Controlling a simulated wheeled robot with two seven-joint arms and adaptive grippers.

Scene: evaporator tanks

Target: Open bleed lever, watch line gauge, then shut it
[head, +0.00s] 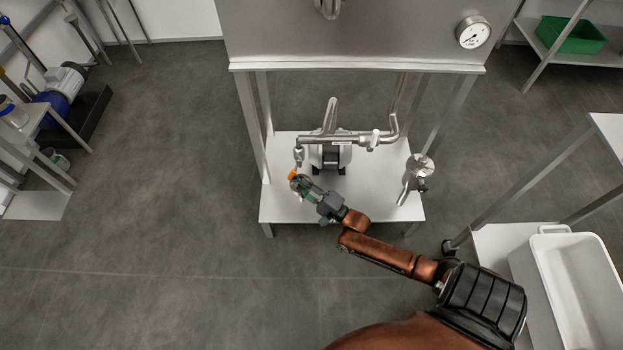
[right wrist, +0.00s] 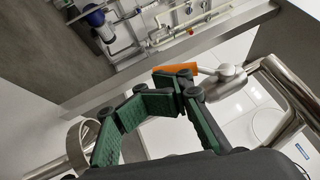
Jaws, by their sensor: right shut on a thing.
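The bleed lever has an orange handle (head: 293,174), at the left end of the steel pipework under the tank. It also shows in the right wrist view (right wrist: 178,69), with its metal valve body to the right. My right gripper (head: 298,181) is at the handle, its green-padded fingers closed together on it in the right wrist view (right wrist: 178,84). The fingers hide part of the handle. A round white dial gauge (head: 473,32) is on the tank front at upper right; its reading is too small to tell. My left gripper is not in view.
The steel tank (head: 350,40) stands on legs over a white lower shelf (head: 275,205). A round fitting (head: 424,165) is on the pipework at right. A white tub (head: 560,255) is at lower right, and a green bin (head: 570,35) at upper right. The floor left of the stand is clear.

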